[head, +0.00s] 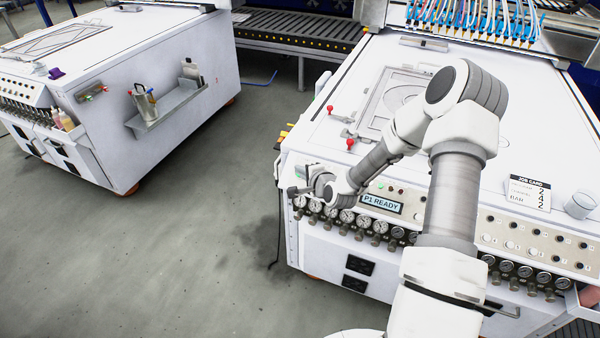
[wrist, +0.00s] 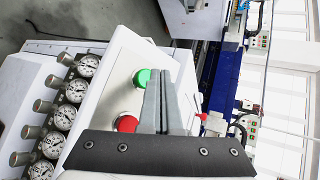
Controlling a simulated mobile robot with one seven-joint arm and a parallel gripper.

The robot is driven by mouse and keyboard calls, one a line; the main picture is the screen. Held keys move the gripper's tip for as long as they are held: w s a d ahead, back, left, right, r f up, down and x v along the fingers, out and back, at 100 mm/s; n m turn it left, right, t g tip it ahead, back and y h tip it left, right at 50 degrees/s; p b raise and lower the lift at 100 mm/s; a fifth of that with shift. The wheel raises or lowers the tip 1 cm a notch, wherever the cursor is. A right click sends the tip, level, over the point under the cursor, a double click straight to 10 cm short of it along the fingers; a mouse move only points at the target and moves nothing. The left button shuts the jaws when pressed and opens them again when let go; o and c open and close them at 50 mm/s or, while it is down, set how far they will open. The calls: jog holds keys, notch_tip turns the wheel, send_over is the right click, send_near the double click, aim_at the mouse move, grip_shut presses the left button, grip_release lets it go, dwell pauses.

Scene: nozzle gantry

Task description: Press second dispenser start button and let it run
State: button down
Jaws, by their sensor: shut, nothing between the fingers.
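In the wrist view a green button (wrist: 142,77) and a red button (wrist: 127,123) sit on a white panel. My gripper (wrist: 165,72) is shut and empty, its fingers just right of the green button in the picture and partly in front of both buttons. I cannot tell whether it touches anything. In the head view my gripper (head: 291,190) is at the front left corner of the right-hand white machine (head: 330,135). Its display (head: 382,204) reads "P1 READY".
A row of gauges (wrist: 60,117) lines the panel's edge. Red-knobbed clamps (head: 350,143) and a job card (head: 528,190) are on the machine top. Another white machine (head: 180,60) stands left, with open floor (head: 150,260) between. A conveyor (head: 290,30) runs behind.

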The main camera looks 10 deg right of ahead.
jog(key=shift+f, duration=0.15)
jog(key=shift+w+d+f+b, duration=0.15)
jog(key=shift+w+f+b, duration=0.05)
jog(key=shift+b, duration=0.2)
